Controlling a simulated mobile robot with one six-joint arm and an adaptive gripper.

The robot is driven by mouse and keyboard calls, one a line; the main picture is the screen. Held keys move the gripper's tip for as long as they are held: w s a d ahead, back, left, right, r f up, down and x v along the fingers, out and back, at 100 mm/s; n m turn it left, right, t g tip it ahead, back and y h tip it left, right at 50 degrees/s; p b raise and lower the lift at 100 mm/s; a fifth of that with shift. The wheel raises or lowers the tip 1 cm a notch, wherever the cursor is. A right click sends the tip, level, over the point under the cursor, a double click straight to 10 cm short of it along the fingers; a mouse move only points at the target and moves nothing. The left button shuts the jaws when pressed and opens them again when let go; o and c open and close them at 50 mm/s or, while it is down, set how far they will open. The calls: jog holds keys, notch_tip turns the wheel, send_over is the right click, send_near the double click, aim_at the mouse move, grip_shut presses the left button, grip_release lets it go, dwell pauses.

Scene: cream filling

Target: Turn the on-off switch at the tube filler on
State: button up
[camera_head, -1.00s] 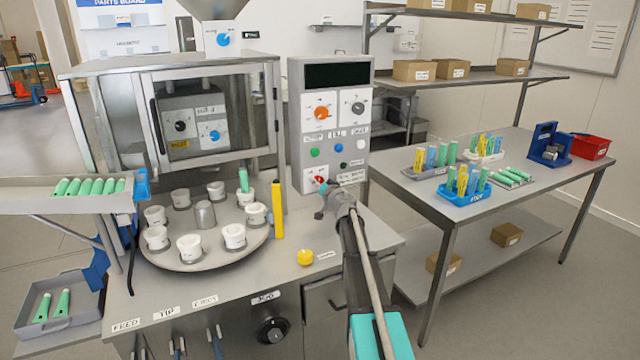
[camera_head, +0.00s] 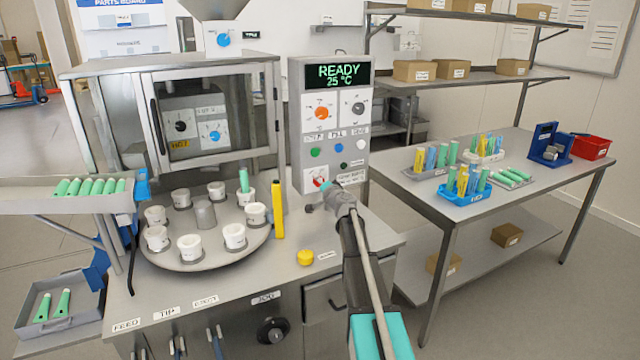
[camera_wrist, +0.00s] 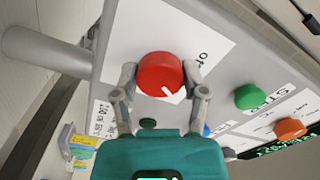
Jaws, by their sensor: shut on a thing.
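The on-off switch is a red round knob (camera_wrist: 160,74) with a white pointer mark, low on the tube filler's control panel (camera_head: 298,140). It also shows in the head view (camera_head: 319,182), close to my gripper. My gripper (camera_wrist: 160,80) has one finger on each side of the knob in the wrist view and is shut on it. The panel's display (camera_head: 338,76) is lit and reads "READY 25 °C". Part of the label around the knob is hidden by the knob and fingers.
The panel also carries an orange dial (camera_head: 321,113), a green button (camera_head: 315,152) and a blue button (camera_head: 339,148). A yellow mushroom button (camera_head: 305,257) sits on the machine top below. A turntable with white cups (camera_head: 190,245) is at left. A side table (camera_head: 440,205) stands right.

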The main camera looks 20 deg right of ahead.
jog(key=o, duration=1.1)
jog(key=shift+o, duration=0.2)
jog(key=s, duration=1.2)
jog(key=shift+d, duration=0.2)
